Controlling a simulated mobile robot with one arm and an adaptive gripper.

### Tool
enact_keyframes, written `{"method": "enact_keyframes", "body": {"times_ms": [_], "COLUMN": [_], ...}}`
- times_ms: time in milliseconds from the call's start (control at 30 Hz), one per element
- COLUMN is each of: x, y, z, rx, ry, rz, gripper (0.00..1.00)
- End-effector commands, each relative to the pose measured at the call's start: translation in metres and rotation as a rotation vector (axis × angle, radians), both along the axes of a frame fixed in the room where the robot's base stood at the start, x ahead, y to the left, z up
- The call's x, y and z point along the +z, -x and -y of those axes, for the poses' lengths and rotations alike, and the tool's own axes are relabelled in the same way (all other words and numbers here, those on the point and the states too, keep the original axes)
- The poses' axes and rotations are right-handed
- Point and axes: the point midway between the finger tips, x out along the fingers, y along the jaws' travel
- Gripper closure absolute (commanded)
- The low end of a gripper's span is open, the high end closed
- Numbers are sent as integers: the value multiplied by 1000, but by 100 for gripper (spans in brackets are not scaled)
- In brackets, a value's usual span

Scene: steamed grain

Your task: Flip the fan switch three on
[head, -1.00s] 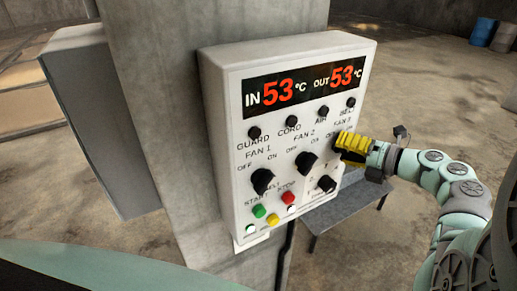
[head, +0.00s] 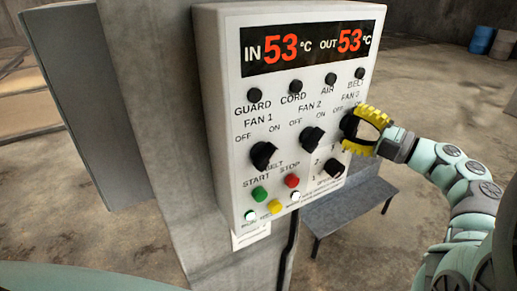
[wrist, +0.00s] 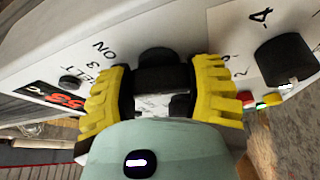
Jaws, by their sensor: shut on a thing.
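The fan 3 switch (head: 349,125) is a black rotary knob at the right edge of the white control panel (head: 222,120). In the head view my gripper (head: 360,130) hides part of it. In the wrist view the dark knob (wrist: 160,75) sits between the yellow fingers of my gripper (wrist: 160,92), under the printed "ON" and "3". The fingers are shut on the knob, one at each side. The knob's exact pointing direction is hard to tell.
The fan 1 knob (head: 263,155) and fan 2 knob (head: 312,139) are to the left. A numbered selector knob (head: 334,168) is just below my gripper, also large at right in the wrist view (wrist: 285,60). Green start (head: 259,194) and red stop (head: 292,181) buttons are lower down.

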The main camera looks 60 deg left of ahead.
Motion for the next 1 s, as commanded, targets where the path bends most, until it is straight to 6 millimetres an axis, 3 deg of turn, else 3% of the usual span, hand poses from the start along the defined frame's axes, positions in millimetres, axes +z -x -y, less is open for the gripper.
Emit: {"method": "enact_keyframes", "body": {"times_ms": [500, 1000], "x": [0, -1], "y": [1, 0], "z": [0, 0], "rx": [0, -2], "ry": [-29, -39], "rz": [-394, -500], "gripper": [81, 81]}}
